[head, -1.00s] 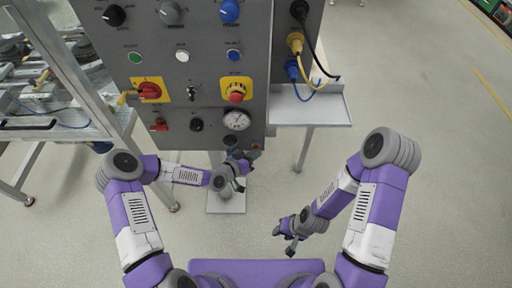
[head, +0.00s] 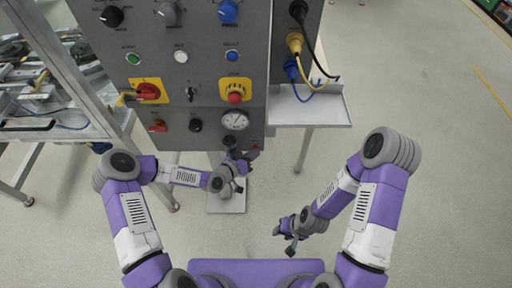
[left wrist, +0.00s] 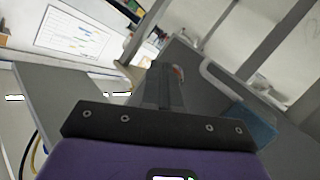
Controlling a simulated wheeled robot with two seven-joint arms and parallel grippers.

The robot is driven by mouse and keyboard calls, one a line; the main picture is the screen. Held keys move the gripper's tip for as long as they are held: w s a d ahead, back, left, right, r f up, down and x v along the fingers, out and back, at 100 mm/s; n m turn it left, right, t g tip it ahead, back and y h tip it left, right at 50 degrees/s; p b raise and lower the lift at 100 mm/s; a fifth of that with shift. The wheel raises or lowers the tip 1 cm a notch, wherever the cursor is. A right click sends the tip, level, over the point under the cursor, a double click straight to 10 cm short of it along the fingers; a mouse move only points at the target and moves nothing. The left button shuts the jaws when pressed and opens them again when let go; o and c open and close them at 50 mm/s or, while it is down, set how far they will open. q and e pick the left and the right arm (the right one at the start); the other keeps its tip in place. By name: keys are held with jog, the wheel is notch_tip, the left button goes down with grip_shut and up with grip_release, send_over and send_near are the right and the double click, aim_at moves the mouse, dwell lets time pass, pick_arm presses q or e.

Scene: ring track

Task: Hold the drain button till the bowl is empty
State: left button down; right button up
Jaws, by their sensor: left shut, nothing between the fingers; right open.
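A grey control panel (head: 208,85) stands ahead of me. It has a green button (head: 133,58), a white button (head: 180,57) and a blue button (head: 232,56) in a row, and a red mushroom button (head: 235,98) on a yellow plate. The labels are too small to read, so I cannot tell which is the drain button. No bowl is in view. My left gripper (head: 243,152) is shut and empty near the panel's lower edge, below the gauge. Its dark fingers (left wrist: 164,86) show in the left wrist view. My right gripper (head: 283,240) is open and empty, low and away from the panel.
The panel also carries a round gauge (head: 235,121), knobs and a red rotary switch (head: 149,92). Yellow, blue and black cables hang at its right side above a grey shelf (head: 311,108). A framed bench (head: 75,85) stands left. The floor at right is clear.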

pick_arm(q)
jog(key=shift+w+a, duration=0.2)
jog(key=shift+a, duration=0.25)
jog(key=s, duration=0.2)
jog(key=s+p, duration=0.1)
jog(key=s, duration=0.2)
jog(key=shift+s+d+f, duration=0.15)
jog(key=shift+d+f, duration=0.05)
jog(key=s+a+f+n+g+y+p, duration=0.1)
jog(key=s+a+n+g+y+p, duration=0.2)
jog(key=s, duration=0.8)
jog(key=s+a+f+n+g+y+p, duration=0.1)
jog(key=s+a+n+g+y+p, duration=0.2)
jog(key=s, duration=0.8)
jog(key=a+g, duration=0.2)
jog(key=g, duration=0.2)
jog(key=shift+f+p, duration=0.2)
jog(key=shift+p, duration=0.15)
